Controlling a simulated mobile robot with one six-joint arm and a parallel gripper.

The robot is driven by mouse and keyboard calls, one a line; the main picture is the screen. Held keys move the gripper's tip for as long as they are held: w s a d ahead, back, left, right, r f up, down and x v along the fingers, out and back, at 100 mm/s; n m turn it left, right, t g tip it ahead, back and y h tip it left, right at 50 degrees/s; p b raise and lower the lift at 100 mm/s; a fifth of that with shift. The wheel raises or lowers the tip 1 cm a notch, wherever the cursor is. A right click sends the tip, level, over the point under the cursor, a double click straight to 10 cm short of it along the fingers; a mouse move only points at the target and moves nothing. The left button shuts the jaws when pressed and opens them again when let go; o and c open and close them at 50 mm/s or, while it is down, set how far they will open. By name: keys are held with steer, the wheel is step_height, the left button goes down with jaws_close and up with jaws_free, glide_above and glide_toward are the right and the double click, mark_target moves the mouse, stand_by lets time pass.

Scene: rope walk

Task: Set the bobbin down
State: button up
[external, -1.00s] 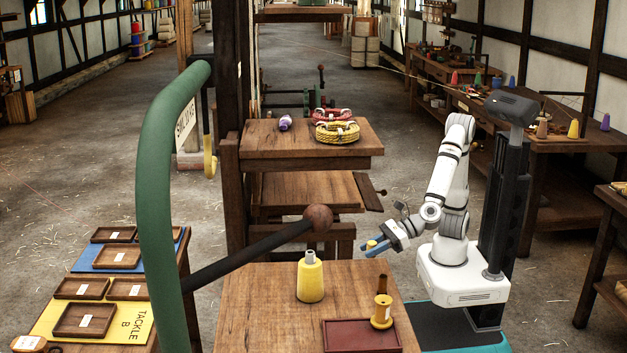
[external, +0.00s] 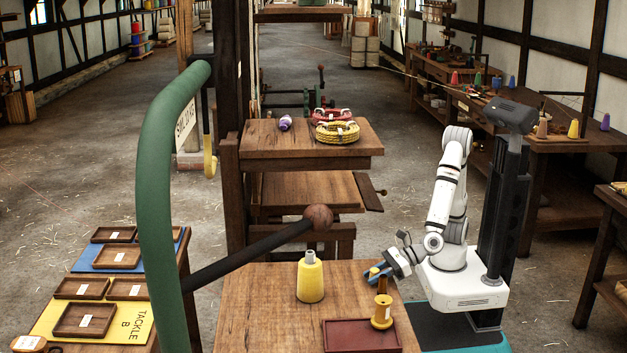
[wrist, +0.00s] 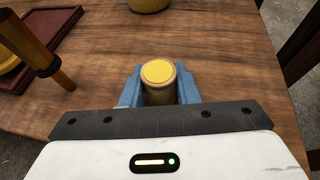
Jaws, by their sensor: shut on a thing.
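My gripper (external: 378,273) is at the right edge of the front wooden table, its blue fingers closed on a small bobbin. In the wrist view the bobbin (wrist: 158,82) stands between the fingers as a tan cylinder with a flat yellow end facing the camera. The front table (external: 255,300) lies below it. In the external view the bobbin is mostly hidden by the fingers. I cannot tell whether its lower end touches the wood.
Bare wood lies between the cone and my gripper.

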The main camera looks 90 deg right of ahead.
steer(key=shift+f+b, duration=0.2)
steer(key=shift+b, duration=0.1)
steer(key=o, duration=1)
steer(key=shift+r, duration=0.1)
steer(key=shift+c, duration=0.2)
